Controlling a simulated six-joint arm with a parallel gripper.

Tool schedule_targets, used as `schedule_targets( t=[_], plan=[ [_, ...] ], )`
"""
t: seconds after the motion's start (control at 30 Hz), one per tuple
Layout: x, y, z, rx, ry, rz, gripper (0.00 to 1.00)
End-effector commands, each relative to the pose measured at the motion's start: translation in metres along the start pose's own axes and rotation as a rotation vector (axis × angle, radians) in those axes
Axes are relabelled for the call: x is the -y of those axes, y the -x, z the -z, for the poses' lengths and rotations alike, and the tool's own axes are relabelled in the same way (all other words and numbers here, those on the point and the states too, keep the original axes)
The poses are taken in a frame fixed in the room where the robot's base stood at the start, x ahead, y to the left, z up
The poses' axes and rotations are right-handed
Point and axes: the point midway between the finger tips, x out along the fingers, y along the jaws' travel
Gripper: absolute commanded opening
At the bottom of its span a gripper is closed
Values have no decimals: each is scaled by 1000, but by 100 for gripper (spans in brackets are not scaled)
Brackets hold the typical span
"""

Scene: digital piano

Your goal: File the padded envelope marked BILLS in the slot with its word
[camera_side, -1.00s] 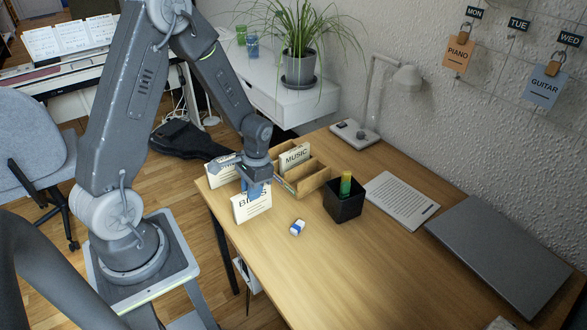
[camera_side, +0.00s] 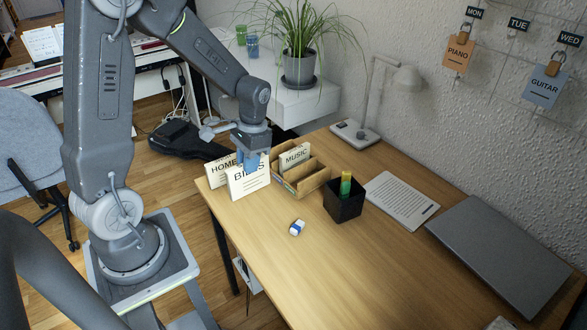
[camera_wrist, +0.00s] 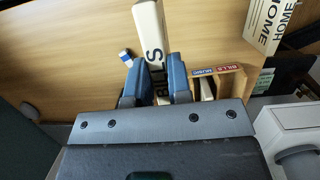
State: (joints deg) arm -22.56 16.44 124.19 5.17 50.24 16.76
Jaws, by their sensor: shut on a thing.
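The cream BILLS envelope (camera_side: 249,184) is gripped at its top edge by my gripper (camera_side: 251,163). It stands nearly upright at the left part of the desk, left of the wooden sorter (camera_side: 312,182). In the wrist view the envelope (camera_wrist: 150,28) sits between my two blue fingers (camera_wrist: 154,86), seen edge-on. The wrist view also shows a red BILLS label (camera_wrist: 229,69) and a blue MUSIC label on the sorter's edge. The MUSIC envelope (camera_side: 295,156) stands in the sorter. Part of the sorter is hidden by my gripper.
A HOME envelope (camera_side: 218,170) stands just behind and left of the BILLS envelope. A white-and-blue eraser (camera_side: 297,227) and a black pen cup (camera_side: 345,203) are in front of the sorter. A printed sheet (camera_side: 401,200) and a grey laptop (camera_side: 505,255) lie to the right.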

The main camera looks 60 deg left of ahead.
Motion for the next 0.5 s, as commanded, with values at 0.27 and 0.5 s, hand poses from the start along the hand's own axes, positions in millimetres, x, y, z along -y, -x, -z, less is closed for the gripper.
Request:
schedule_targets(
  t=[0.27,0.5],
  plan=[
    [3,2,6,0,1,0,0],
    [33,18,56,-1,11,1,0]
  ],
)
